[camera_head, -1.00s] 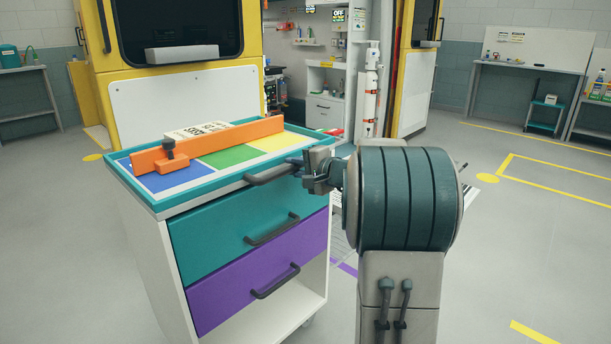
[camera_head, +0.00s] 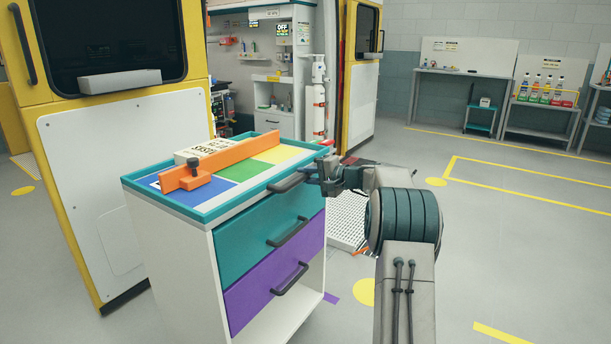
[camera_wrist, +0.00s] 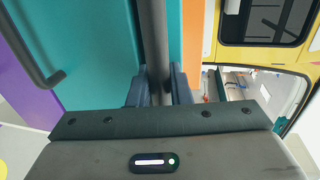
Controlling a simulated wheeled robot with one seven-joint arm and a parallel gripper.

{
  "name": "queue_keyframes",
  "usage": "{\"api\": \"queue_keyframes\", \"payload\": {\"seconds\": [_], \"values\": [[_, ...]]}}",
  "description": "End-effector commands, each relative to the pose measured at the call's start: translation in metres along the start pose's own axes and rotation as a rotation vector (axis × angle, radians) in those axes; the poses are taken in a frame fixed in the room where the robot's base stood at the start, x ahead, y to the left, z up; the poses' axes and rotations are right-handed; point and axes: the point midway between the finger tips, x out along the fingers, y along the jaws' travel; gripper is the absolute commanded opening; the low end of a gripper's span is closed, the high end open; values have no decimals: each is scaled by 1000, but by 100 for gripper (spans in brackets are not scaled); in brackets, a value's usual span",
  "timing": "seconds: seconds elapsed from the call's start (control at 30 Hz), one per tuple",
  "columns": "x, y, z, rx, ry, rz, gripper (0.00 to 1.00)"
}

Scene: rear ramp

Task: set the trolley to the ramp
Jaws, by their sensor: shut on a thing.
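The trolley (camera_head: 185,248) stands left of centre in the head view, with a white body, a teal drawer (camera_head: 262,232) and a purple drawer (camera_head: 270,278). Its teal-rimmed top has blue, green and yellow fields. An orange bar (camera_head: 225,163) and a white box with print (camera_head: 205,150) are on the top. My gripper (camera_head: 312,176) is shut on the dark push handle (camera_head: 286,183) at the top right edge. The wrist view shows the handle (camera_wrist: 153,40) between the two fingers. The ramp (camera_head: 346,222), a grated light plate, lies behind the trolley, partly hidden by it and my arm.
The yellow vehicle (camera_head: 95,180) with an open rear doorway stands behind the trolley, its open door panel close on the left. A purple floor mark (camera_head: 331,298) and a yellow disc (camera_head: 365,291) lie at right. Open floor (camera_head: 520,250) extends right; benches (camera_head: 465,80) line the wall.

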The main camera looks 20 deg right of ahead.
Motion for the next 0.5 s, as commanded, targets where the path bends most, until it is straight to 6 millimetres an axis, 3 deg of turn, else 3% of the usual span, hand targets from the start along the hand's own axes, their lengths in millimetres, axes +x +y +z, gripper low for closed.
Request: {"api": "queue_keyframes", "payload": {"seconds": [0.5], "values": [[3,0,-3,-3,-2,1,0]]}}
